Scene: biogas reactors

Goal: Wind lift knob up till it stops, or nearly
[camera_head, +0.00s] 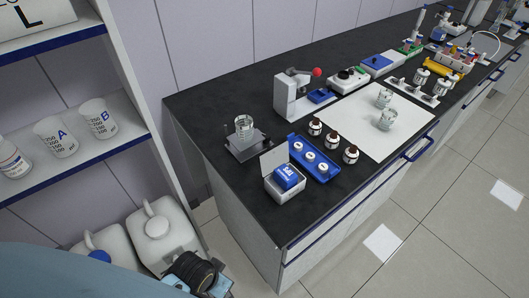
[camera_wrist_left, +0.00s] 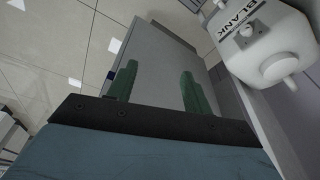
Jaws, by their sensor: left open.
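The lift appears to be the small dark jack (camera_head: 247,147) near the left end of the black bench. A glass beaker (camera_head: 244,127) stands on its plate. I cannot make out the lift knob at this size. My left gripper (camera_wrist_left: 157,90) is open and empty, its two green fingers apart in front of a grey panel. In the head view my left arm is low at the lower left, below the bench top and well away from the lift; its fingers are hidden there. My right gripper is not in view.
An open white box with a blue pack (camera_head: 287,178) and a blue tray (camera_head: 314,159) stand in front of the lift. A red-knobbed device (camera_head: 292,98) is behind. A shelf (camera_head: 84,150) stands left. A white BLANK canister (camera_wrist_left: 262,45) is beside my left gripper.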

